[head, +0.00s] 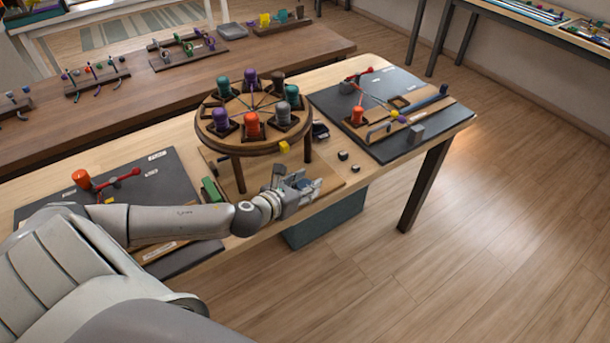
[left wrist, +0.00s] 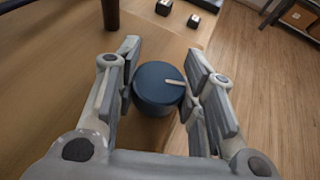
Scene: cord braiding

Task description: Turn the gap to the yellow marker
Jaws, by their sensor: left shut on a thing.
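The round wooden braiding disk (head: 238,103) stands on legs above a board on the table. Coloured bobbins sit in slots around its top, among them an orange one (head: 252,124) and a purple one (head: 220,119). The wider space between bobbins appears to be at the disk's left edge, though it is small in view. The yellow marker (head: 284,147) is at the disk's front right. My left gripper (left wrist: 160,88) is shut on a dark blue round knob (left wrist: 155,94) with a pale pointer line. In the head view, my left gripper (head: 300,187) is just in front of the disk. My right gripper is not in view.
Dark mats with cords and an orange bobbin lie at the right (head: 385,88) and left (head: 165,180) of the table. Small black blocks (head: 343,155) lie right of the knob. A blue-green bin (head: 325,220) is below the front edge. A second table stands behind.

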